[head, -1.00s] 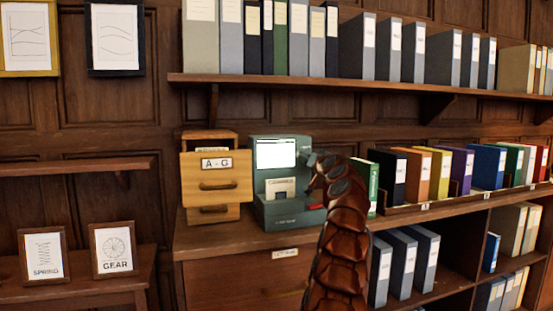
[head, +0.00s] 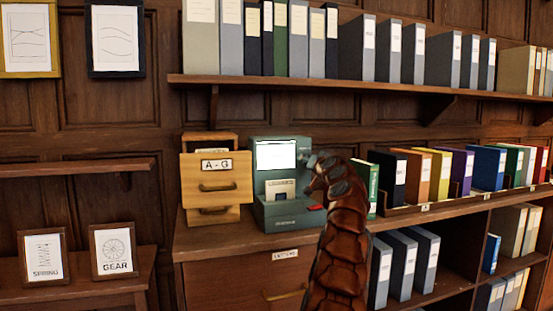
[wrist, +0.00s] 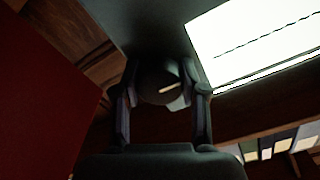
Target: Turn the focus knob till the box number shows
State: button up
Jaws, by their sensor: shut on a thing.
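The green reader (head: 258,207) stands on the wooden cabinet, with a lit white screen (head: 276,154) in its upper part. In the wrist view the screen (wrist: 262,38) shows one dark broken line and no number that I can read. The dark round focus knob (wrist: 160,84), with a pale mark on its face, sits between the fingers of my gripper (wrist: 162,98). The fingers are shut on it from both sides. In the head view my brown arm hides the reader's right side, the knob and most of my gripper (head: 318,168).
A wooden card box labelled A-G (head: 216,177) stands close left of the reader. Coloured binders (head: 415,176) line the shelf to the right. A long shelf (head: 370,86) with grey binders runs above. A little bare cabinet top (head: 205,238) shows in front.

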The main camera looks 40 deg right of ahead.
jog(key=m+p, duration=0.3)
jog(key=m, duration=0.1)
jog(key=shift+r, duration=0.25)
jog(key=shift+f+m+p, duration=0.25)
jog(key=shift+m+p, duration=0.35)
jog(key=shift+m, duration=0.4)
jog(key=shift+r+m+p, duration=0.25)
jog(key=shift+m+p, duration=0.35)
jog(key=shift+p, duration=0.2)
jog(key=shift+a+r+m+p, duration=0.1)
jog(key=shift+m+p, duration=1)
jog(key=shift+m, duration=0.1)
jog(key=shift+m+p, duration=0.65)
jog(key=shift+m, duration=0.35)
jog(key=shift+f, duration=0.35)
